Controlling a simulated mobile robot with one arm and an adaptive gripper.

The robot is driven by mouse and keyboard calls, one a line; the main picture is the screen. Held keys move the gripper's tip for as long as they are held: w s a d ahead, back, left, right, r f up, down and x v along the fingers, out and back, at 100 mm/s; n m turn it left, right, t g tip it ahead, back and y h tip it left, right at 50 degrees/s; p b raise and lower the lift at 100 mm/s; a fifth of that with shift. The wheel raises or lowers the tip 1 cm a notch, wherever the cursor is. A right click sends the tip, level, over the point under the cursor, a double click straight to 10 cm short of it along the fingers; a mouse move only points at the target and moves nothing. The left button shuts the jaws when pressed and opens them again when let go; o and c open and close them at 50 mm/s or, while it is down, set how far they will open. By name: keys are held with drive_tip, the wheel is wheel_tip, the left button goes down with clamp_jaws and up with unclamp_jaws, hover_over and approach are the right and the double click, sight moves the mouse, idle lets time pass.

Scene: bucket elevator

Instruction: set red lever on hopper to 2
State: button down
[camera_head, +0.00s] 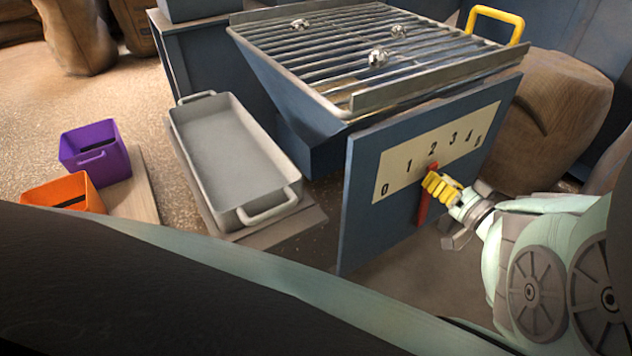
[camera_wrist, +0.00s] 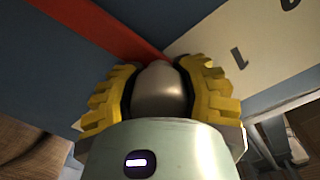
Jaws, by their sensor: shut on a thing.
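The red lever (camera_head: 423,208) is on the blue front panel (camera_head: 372,235) of the hopper, below a cream scale (camera_head: 400,168) numbered 0 to 5. Its upper red tip sits just under the 2. My gripper (camera_head: 441,187) comes from the right, with yellow fingers at the lever. In the wrist view, my gripper (camera_wrist: 160,88) is shut on a rounded grey knob (camera_wrist: 160,88) between its two yellow pads. The red bar (camera_wrist: 112,30) of the lever runs behind the knob. The fingers hide part of the lever.
A metal grate (camera_head: 330,45) with several shiny lumps tops the hopper, with a yellow handle (camera_head: 497,14) behind. A grey tray (camera_head: 230,150) stands left of the panel. A purple bin (camera_head: 95,155) and an orange bin (camera_head: 65,190) stand further left. Brown sacks (camera_head: 565,100) stand behind right.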

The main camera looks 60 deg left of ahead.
drive_tip(key=shift+w+d+r, duration=0.1)
drive_tip(key=shift+w+r, duration=0.05)
drive_tip(key=shift+w, duration=0.1)
drive_tip(key=c, duration=1)
unclamp_jaws()
drive_tip(key=shift+c, duration=0.2)
drive_tip(key=o, duration=0.4)
drive_tip(key=shift+w+d, duration=0.15)
drive_tip(key=shift+d, duration=0.15)
drive_tip(key=shift+o, duration=1)
drive_tip(key=shift+s+a, duration=0.2)
drive_tip(key=shift+a, duration=0.05)
drive_tip(key=d, duration=1.2)
drive_tip(key=shift+s, duration=0.2)
